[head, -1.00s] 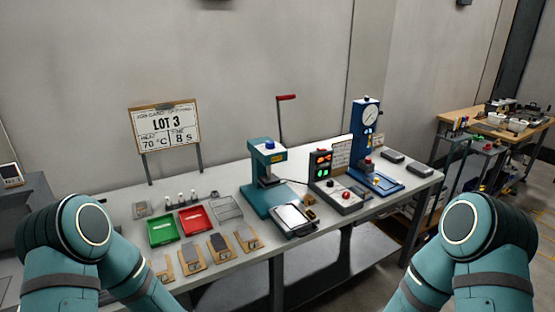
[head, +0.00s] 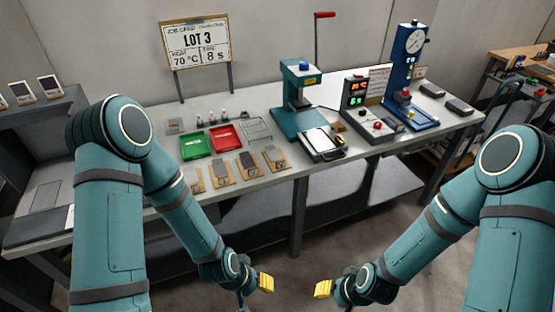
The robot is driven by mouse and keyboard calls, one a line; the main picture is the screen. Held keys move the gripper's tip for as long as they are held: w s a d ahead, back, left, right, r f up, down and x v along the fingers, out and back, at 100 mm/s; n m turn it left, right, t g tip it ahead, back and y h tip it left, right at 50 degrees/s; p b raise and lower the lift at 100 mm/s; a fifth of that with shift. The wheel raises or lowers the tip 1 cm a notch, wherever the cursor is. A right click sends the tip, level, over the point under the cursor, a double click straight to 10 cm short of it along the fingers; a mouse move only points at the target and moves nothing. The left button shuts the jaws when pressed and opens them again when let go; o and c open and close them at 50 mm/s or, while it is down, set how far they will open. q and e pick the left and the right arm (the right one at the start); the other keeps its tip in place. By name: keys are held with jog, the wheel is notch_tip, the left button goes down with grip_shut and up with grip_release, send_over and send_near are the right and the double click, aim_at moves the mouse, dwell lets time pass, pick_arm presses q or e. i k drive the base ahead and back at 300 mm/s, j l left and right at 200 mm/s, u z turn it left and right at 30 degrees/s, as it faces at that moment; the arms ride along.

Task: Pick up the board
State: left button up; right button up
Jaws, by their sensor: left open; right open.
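Several small wooden boards, each with a dark grey piece on it, lie in a row along the table's front edge; a middle one (head: 222,178) and the right one (head: 271,168) show clearly. The leftmost is partly hidden behind my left arm. My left gripper (head: 266,283) is open and empty, with yellow fingertips, low in front of the table and below the boards in the picture. My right gripper (head: 323,289) is open and empty to its right, also apart from the table. The two grippers face each other.
A green tray (head: 195,156), a red tray (head: 226,148) and a wire rack (head: 257,131) lie behind the boards. A teal press (head: 300,98), a control box (head: 368,128) and a blue gauge stand (head: 408,73) stand to the right. A job card sign (head: 195,42) stands behind.

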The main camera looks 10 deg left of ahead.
aim_at(276, 156)
jog(key=z, duration=1.15)
jog(key=j+z, duration=0.35)
jog(key=i+j+z, duration=0.1)
jog(key=j+z, duration=0.25)
jog(key=j, duration=0.85)
